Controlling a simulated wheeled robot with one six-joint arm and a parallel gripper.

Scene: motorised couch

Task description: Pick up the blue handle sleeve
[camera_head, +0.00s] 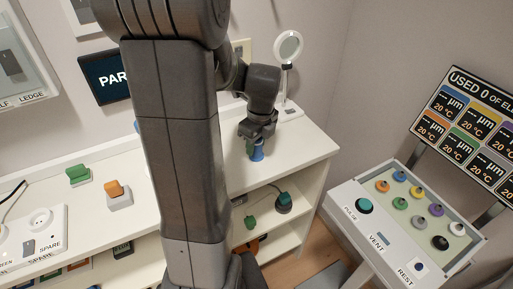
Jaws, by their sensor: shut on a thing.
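The blue handle sleeve (258,153) is at the right part of the white counter top, directly below my gripper (255,138). My gripper points down and its jaws are shut around the top of the blue piece. A small green part shows at the left jaw, and I cannot tell what it belongs to. The sleeve looks upright. Its upper end is hidden by the jaws, and I cannot tell whether its base touches the counter.
A round lamp or magnifier (288,47) stands behind my gripper. Green (78,175) and orange (115,189) pieces stand on the counter at left. A shelf below holds a green-topped item (284,201). A console (405,222) with coloured knobs stands at right.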

